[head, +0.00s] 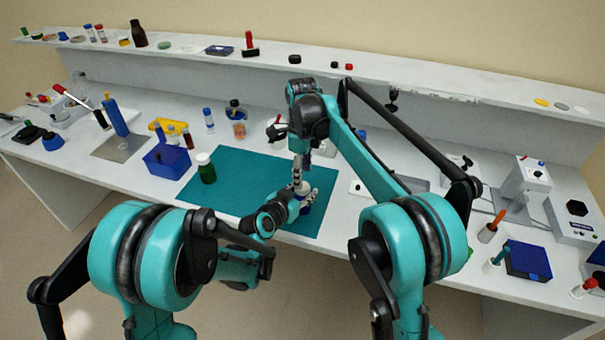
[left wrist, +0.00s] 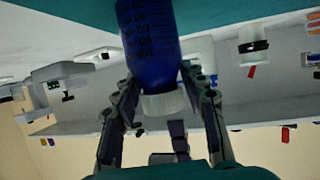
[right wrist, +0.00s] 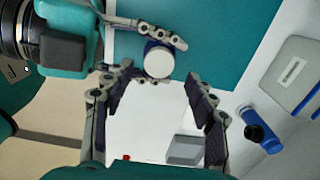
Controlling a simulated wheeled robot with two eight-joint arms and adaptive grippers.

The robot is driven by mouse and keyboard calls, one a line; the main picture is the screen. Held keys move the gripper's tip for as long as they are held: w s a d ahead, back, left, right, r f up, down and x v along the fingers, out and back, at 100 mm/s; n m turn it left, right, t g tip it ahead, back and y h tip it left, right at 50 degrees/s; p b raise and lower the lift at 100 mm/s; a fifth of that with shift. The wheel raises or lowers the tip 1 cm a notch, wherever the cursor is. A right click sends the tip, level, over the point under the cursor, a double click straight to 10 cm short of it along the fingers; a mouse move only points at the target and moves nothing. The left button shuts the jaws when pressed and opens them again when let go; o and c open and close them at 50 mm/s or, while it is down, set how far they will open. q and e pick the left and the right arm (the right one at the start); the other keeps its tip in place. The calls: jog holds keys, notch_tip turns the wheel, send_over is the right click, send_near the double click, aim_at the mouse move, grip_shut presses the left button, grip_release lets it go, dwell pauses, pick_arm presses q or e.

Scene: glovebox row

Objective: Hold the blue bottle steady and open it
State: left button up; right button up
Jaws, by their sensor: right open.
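The blue bottle stands over the teal mat (head: 240,170) with its white cap on; it is mostly hidden by my arms in the head view. The left wrist view shows its dark blue, graduated body (left wrist: 150,45) and white cap (left wrist: 163,103). My left gripper (head: 303,197) has its fingers closed around the bottle's body, one on each side. My right gripper (right wrist: 158,72) is open above the bottle.
A green bottle (head: 206,168) with a white cap stands at the mat's left. A blue box (head: 166,160) is left of it. Several tools and devices line the bench, and a raised shelf (head: 330,70) runs behind. The mat's front left is clear.

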pick_arm(q)
jog(key=shift+o, duration=0.7)
jog(key=shift+w, duration=0.1)
pick_arm(e)
jog(key=shift+w, duration=0.1)
pick_arm(q)
jog(key=shift+r, duration=0.1)
